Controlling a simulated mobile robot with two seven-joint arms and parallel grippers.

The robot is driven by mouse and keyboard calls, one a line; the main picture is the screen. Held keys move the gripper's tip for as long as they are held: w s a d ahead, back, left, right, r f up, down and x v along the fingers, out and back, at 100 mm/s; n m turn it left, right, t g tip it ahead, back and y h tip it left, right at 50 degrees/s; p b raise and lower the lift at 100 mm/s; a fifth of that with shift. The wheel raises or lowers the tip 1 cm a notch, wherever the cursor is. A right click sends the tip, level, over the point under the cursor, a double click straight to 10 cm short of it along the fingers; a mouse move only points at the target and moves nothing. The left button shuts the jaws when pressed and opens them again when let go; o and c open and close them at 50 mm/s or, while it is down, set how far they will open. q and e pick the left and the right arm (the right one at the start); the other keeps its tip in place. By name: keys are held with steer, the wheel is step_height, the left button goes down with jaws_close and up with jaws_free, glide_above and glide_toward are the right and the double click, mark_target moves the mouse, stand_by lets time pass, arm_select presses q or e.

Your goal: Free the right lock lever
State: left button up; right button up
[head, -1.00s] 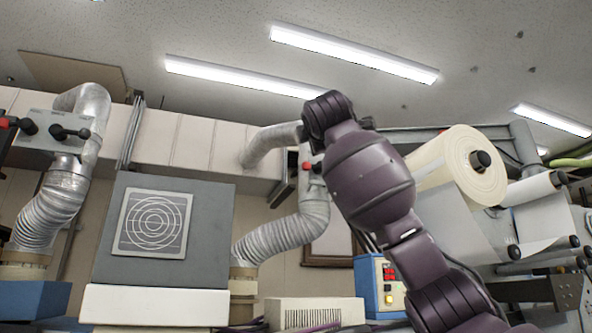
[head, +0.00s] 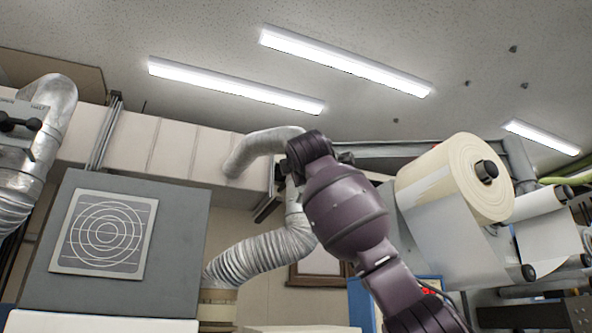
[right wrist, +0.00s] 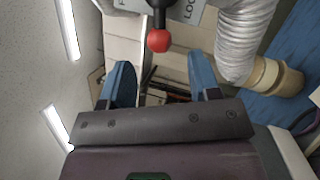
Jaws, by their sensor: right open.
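The right lock lever shows in the right wrist view as a black shaft with a red ball knob (right wrist: 158,40), on a pale plate with partly cut-off lettering (right wrist: 189,10). My right gripper (right wrist: 160,62) is open, its two blue fingers apart. The red knob appears between the fingers sideways and just beyond their tips; I see no contact. In the head view my purple right arm reaches up to the duct, and its wrist hides the lever and the gripper. My left gripper is not in view.
A ribbed silver hose (head: 262,255) runs close by the lever; its lower part also shows in the right wrist view (right wrist: 243,40). A large paper roll (head: 455,180) stands right of my arm. A grey box with a ring grille (head: 105,233) stands left. Another plate with black knobs (head: 22,124) is at far left.

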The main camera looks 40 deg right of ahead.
steer(key=p+x, duration=0.2)
steer(key=x, duration=0.3)
steer(key=shift+w+r, duration=0.1)
steer(key=shift+r, duration=0.05)
steer(key=shift+w+d+p, duration=0.3)
steer(key=shift+w+d, duration=0.05)
steer(key=shift+w, duration=0.2)
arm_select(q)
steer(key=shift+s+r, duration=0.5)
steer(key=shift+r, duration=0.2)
arm_select(e)
steer(key=shift+c, duration=0.2)
steer(key=c, duration=0.9)
steer(key=shift+r, duration=0.1)
